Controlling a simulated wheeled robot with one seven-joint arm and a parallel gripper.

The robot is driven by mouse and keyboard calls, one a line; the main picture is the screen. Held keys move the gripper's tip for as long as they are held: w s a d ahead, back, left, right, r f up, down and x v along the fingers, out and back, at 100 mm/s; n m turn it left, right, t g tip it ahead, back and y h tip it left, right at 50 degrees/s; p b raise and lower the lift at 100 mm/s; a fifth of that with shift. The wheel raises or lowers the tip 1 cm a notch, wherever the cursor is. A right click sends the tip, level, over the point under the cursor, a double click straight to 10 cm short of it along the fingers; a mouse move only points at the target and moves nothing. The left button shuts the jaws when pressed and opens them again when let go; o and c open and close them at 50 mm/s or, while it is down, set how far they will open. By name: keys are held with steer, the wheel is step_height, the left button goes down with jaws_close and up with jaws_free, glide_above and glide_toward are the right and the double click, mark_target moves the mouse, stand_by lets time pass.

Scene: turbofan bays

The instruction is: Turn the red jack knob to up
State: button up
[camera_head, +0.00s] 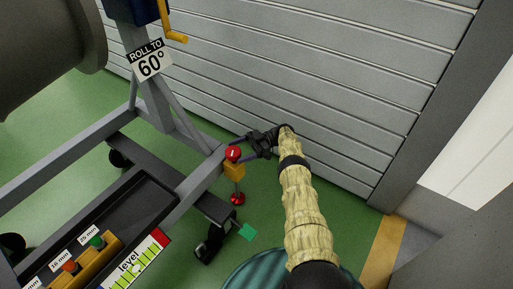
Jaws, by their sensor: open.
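The red jack knob (233,153) sits on top of a yellow block (234,170) at the corner of the grey stand frame. A short pale mark shows on the knob's top. Below the block, a thin post runs down to a red foot (237,198) near the green floor. My gripper (243,147) comes from the right, its dark fingers open and close beside the knob. I cannot tell whether a finger touches the knob. My arm, in a tan sleeve, reaches up from the bottom of the view.
The grey stand (187,137) carries a "ROLL TO 60°" sign (149,61) and a yellow crank (172,36). A black tray (137,205) with a level card (135,262) lies left. A shutter wall (330,80) stands behind. A teal drum (240,277) is at the bottom.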

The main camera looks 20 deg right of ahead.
steer(key=d+b, duration=0.7)
steer(key=b, duration=0.6)
steer(key=shift+w+b, duration=0.4)
steer(key=shift+w, duration=0.05)
